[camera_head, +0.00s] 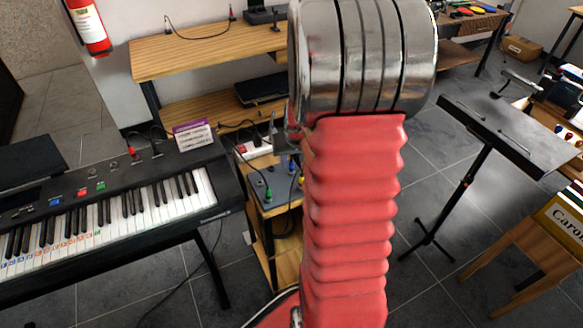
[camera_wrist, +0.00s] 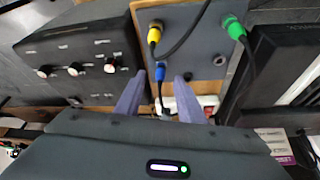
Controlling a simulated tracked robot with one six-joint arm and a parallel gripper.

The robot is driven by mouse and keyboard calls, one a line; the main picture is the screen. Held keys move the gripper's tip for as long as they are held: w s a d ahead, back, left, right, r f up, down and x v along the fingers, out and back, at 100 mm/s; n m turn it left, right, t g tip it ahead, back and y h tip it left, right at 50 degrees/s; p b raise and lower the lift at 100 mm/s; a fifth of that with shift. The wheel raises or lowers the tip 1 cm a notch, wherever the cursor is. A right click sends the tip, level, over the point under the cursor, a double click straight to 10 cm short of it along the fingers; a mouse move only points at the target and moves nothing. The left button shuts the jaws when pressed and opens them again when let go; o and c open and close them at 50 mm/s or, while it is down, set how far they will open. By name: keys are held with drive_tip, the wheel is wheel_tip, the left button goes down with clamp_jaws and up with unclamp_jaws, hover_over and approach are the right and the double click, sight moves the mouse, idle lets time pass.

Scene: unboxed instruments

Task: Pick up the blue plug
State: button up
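I see gaps between plug and fingers; depth to the plug is hard to tell. In the head view the blue plug (camera_head: 292,166) shows small on the grey box (camera_head: 276,178), just left of my red arm. My gripper is not visible there.
A yellow plug (camera_wrist: 154,34) and a green plug (camera_wrist: 235,29) with cables stand close by on the same panel, near an empty round socket (camera_wrist: 220,61). A keyboard (camera_head: 110,215) is at left. A white power strip (camera_head: 253,149) lies behind the box.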

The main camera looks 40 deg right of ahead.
sight(292, 163)
drive_tip(key=shift+x, duration=1.65)
clamp_jaws()
